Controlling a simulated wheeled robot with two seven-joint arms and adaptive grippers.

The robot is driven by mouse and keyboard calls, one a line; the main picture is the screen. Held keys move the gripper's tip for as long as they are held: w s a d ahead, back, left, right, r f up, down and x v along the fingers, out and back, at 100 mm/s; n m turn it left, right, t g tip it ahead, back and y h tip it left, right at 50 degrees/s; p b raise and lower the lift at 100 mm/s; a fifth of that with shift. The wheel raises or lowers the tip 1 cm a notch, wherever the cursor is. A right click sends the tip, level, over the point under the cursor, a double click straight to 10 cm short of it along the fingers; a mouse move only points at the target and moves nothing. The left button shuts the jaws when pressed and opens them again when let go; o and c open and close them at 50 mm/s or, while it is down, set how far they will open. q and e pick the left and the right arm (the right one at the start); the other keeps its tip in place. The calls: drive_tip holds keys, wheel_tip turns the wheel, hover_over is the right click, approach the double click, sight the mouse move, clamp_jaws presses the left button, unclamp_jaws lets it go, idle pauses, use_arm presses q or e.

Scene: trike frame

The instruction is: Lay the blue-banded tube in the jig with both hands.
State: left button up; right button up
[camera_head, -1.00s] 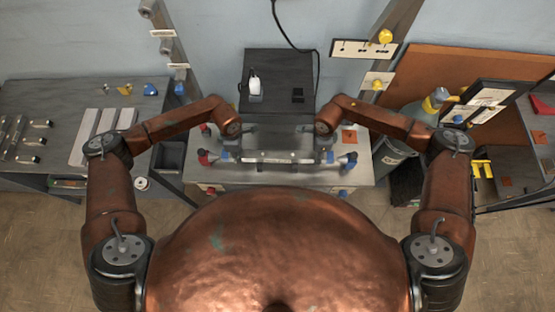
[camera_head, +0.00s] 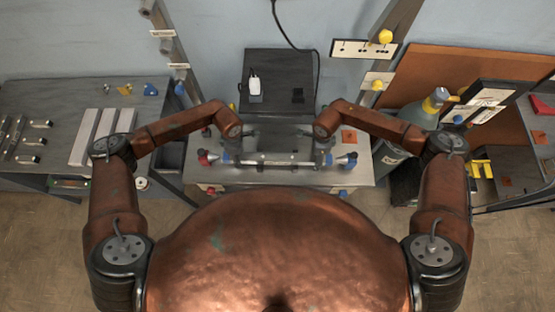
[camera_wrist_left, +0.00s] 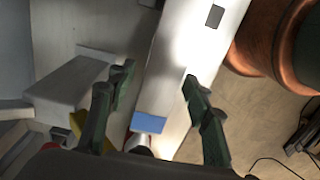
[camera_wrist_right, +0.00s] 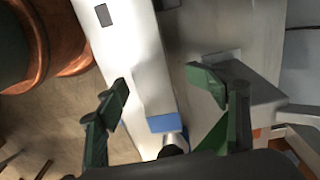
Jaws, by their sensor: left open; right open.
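The blue-banded tube (camera_head: 278,158) is a pale bar lying crosswise on the bench in front of me. Its blue bands show near its ends in the left wrist view (camera_wrist_left: 148,123) and the right wrist view (camera_wrist_right: 168,123). My left gripper (camera_wrist_left: 157,82) is open, with its green fingers on either side of the tube near one end. My right gripper (camera_wrist_right: 157,78) is open in the same way around the other end. I cannot tell whether any finger touches the tube. A grey block (camera_wrist_left: 72,90) stands beside it; I cannot tell whether the tube rests in the jig.
A side table (camera_head: 62,110) with pale bars is at the left, and a grey bin (camera_head: 388,155) at the right.

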idle(0.3)
drive_tip(key=shift+r, duration=0.1)
use_arm(q)
wheel_tip(320, 180, up, 12)
drive_tip(key=shift+w, duration=0.15)
use_arm(e)
wheel_tip(320, 180, up, 12)
drive_tip(key=shift+w, duration=0.2)
idle(0.4)
idle(0.4)
